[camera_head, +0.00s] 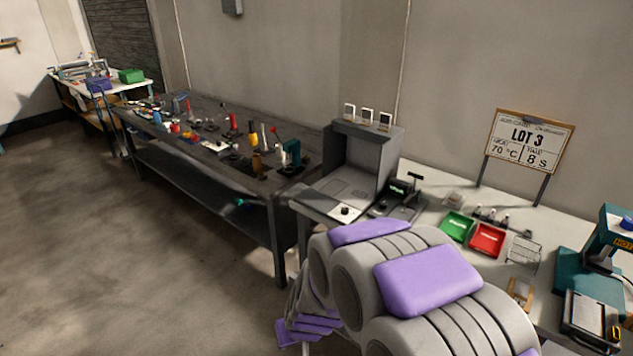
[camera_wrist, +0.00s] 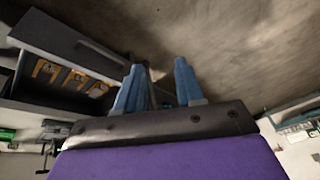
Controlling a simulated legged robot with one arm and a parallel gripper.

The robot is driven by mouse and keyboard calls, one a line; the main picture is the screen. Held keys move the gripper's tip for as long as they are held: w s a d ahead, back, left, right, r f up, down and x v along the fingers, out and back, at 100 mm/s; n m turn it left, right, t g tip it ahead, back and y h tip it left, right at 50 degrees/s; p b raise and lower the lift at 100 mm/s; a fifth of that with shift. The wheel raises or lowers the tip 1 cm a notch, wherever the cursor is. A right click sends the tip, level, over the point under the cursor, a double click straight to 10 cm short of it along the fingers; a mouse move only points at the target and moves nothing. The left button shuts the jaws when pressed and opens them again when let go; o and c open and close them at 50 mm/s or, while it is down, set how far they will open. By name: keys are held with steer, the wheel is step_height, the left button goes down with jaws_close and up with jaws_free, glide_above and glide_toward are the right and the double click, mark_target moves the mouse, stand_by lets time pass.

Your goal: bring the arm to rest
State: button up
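My gripper (camera_wrist: 158,82) shows in the wrist view as two blue fingers standing apart on a dark bar, with a purple surface below it. The fingers are open, and nothing shows between them. Beyond them is a bare grey-brown surface. In the head view, grey rounded segments with purple pads, which look like my folded arm, fill the lower middle and overlap the front of the white bench (camera_head: 415,172). I cannot make out the fingers there.
A grey booth (camera_head: 362,165) stands by a green tray (camera_head: 457,226) and a red tray (camera_head: 487,240). A LOT 3 sign (camera_head: 530,140) and a teal press (camera_head: 612,238) are at right. A dark workbench (camera_head: 175,158) with small items stands left. The floor (camera_head: 110,270) is clear.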

steer(key=s+d+r+m+g+h, duration=0.1)
steer(key=s+d+r, duration=0.4)
steer(key=s, duration=0.4)
steer(key=s+d+r+m+g, duration=0.1)
steer(key=s+d+r+g, duration=0.1)
steer(key=s+d+r, duration=0.3)
steer(key=s+d+r+m+g+h, duration=0.1)
steer(key=s+d+r, duration=0.5)
steer(key=s+d, duration=0.3)
steer(key=s, duration=0.3)
steer(key=shift+s+m+g+h, duration=0.3)
steer(key=shift+m+g, duration=0.1)
steer(key=shift+d, duration=0.1)
